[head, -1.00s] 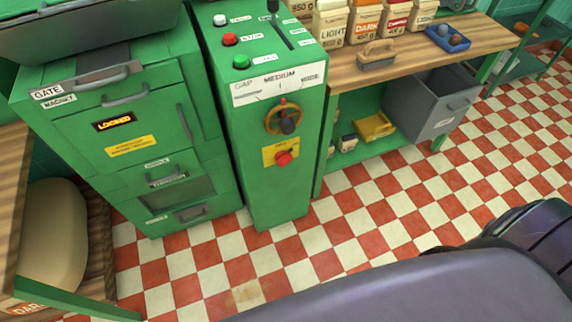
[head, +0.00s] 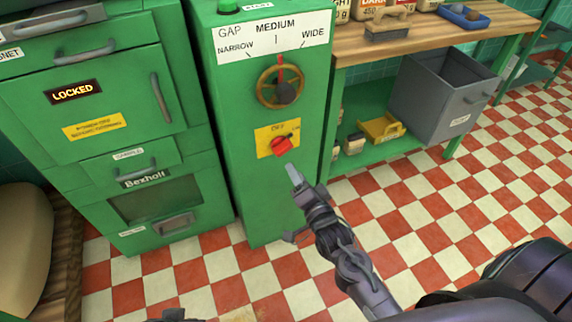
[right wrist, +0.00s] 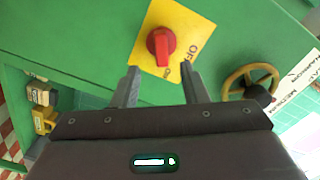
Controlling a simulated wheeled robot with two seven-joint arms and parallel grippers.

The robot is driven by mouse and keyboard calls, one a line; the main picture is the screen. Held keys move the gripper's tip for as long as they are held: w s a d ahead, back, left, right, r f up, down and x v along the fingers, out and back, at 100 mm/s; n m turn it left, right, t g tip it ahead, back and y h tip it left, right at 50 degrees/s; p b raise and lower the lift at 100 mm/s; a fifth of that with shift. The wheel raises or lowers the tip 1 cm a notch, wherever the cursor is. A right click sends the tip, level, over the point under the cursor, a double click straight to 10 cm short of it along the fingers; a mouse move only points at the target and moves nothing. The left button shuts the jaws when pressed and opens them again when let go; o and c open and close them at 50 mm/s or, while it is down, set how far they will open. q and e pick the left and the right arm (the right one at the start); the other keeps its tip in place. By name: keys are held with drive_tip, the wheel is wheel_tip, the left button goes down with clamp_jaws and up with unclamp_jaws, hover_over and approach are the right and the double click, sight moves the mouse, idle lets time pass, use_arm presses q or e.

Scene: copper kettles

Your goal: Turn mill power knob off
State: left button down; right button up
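The red knob (head: 281,146) sits on a yellow plate (head: 263,141) low on the front of the green mill cabinet (head: 255,200). OFF is printed at the plate's top, with a second, smaller label right of it. I cannot tell which label the knob points at. In the right wrist view the knob (right wrist: 161,43) lies just beyond the fingertips, between their lines. My right gripper (head: 293,173) is open and empty, just below and right of the knob, apparently not touching it; its two fingers (right wrist: 158,76) are apart. A dark part at the bottom edge may be my left gripper (head: 172,314).
A brass handwheel (head: 280,87) is above the knob, under the GAP label (head: 273,37). A green cabinet marked LOCKED (head: 75,92) stands left. Right are a wooden bench (head: 430,45), a grey bin (head: 440,95) and a yellow scoop-like item (head: 381,128). Checkered floor is free in front.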

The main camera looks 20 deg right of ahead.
sight(284, 152)
drive_tip(key=w+b, duration=0.1)
drive_tip(key=w, duration=0.6)
drive_tip(key=shift+w+r, duration=0.1)
drive_tip(key=shift+w, duration=0.3)
use_arm(q)
drive_tip(key=shift+w+d+t+h, duration=0.2)
drive_tip(key=shift+d+t, duration=0.1)
drive_tip(key=shift+d, duration=0.2)
drive_tip(key=shift+w+d+t+h, duration=0.2)
drive_tip(key=shift+d+t, duration=0.1)
drive_tip(key=shift+d, duration=0.15)
use_arm(e)
drive_tip(key=shift+c, duration=0.3)
clamp_jaws()
